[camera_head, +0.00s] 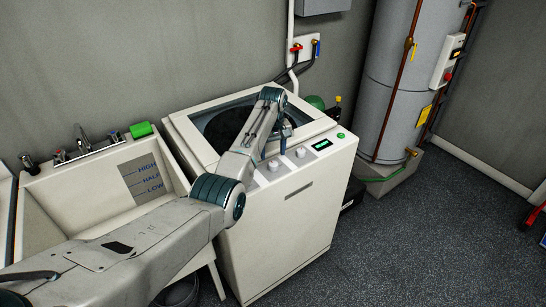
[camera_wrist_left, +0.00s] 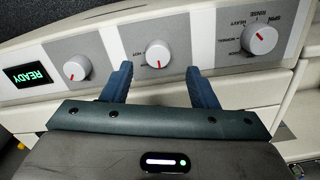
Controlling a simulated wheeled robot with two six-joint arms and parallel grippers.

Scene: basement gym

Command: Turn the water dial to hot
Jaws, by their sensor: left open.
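A white washing machine (camera_head: 290,225) has a control panel with white dials and a lit display. In the left wrist view, the middle dial (camera_wrist_left: 158,54) has a red pointer mark toward the bottom of the picture, and the word HOT stands to its left. The other lettering around it is hidden or too small to read. My left gripper (camera_wrist_left: 159,72) is open and empty. Its two blue fingers point at the panel on either side of the middle dial, with the dial just beyond the tips; contact cannot be told. My right gripper is not in view.
A cycle dial (camera_wrist_left: 259,38) and another dial (camera_wrist_left: 76,68) flank the middle one. The display (camera_wrist_left: 28,76) reads READY. A utility sink (camera_head: 60,205) stands left of the washer, and a grey tank (camera_head: 388,80) stands right. The floor at right is mostly clear.

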